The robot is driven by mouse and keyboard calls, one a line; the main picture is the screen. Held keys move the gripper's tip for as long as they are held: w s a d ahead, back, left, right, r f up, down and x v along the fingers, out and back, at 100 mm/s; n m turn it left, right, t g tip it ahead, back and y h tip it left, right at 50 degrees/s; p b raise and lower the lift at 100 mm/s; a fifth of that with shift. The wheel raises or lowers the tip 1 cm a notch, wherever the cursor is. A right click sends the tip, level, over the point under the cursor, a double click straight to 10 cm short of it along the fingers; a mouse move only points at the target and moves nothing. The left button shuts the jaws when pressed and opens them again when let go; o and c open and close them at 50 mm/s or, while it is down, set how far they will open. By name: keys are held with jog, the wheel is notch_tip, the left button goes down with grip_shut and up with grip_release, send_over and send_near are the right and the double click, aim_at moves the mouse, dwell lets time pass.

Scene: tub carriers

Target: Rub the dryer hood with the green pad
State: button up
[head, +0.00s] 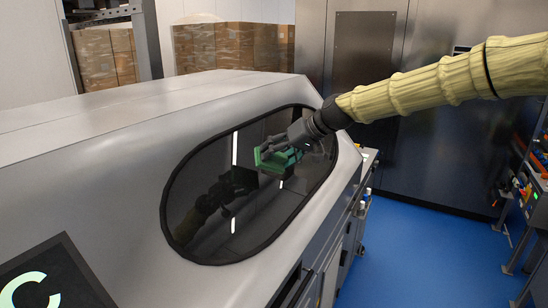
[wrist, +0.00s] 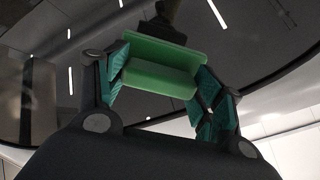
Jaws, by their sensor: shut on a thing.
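The dryer hood (head: 130,128) is a large grey sloping cover with a dark, glossy oval window (head: 225,212) in a black rim. My gripper (head: 284,150) is over the upper right part of the window, shut on the green pad (head: 266,160). In the wrist view the pad (wrist: 150,78) sits between the two teal-lined fingers, its far face towards the dark window (wrist: 215,20). The window mirrors my arm and the pad. I cannot tell whether the pad touches the glass.
Stacked cardboard boxes (head: 232,46) stand behind the hood. A steel cabinet (head: 365,50) fills the back. A dark panel with a light-green letter (head: 50,280) is at the lower left. Blue floor (head: 420,225) is open at the right, beside a bench with tools (head: 535,190).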

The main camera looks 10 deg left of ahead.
jog(key=shift+s+d+r, duration=0.15)
jog(key=shift+d+r, duration=0.2)
jog(key=shift+r, duration=0.05)
jog(key=shift+p+v, duration=0.4)
jog(key=shift+v, duration=1.1)
